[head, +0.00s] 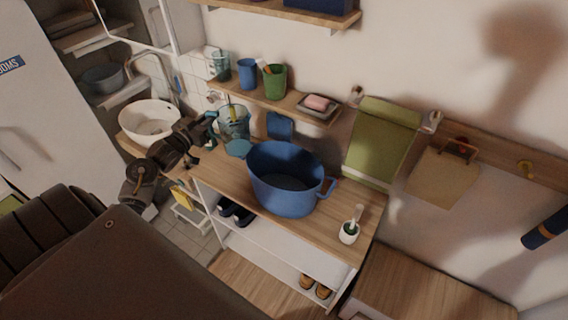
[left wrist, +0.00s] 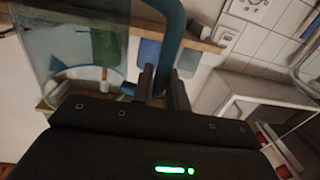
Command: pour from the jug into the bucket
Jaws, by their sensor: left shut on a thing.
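The jug (head: 233,121) is clear with a teal handle and stands out at the back left of the wooden counter, left of the bucket. My left gripper (head: 207,131) is at the jug's left side, shut on its handle. In the left wrist view the teal handle (left wrist: 171,40) passes between the fingers (left wrist: 162,85), with the clear jug wall (left wrist: 85,45) to the left. Whether the jug touches the counter I cannot tell. The large blue bucket (head: 288,195) stands upright on the counter, its mouth open upward. My right gripper is not in view.
A white basin (head: 150,119) sits left of my left gripper. A wooden shelf (head: 250,93) with a blue cup (head: 247,73) and a green cup (head: 275,83) hangs above the jug.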

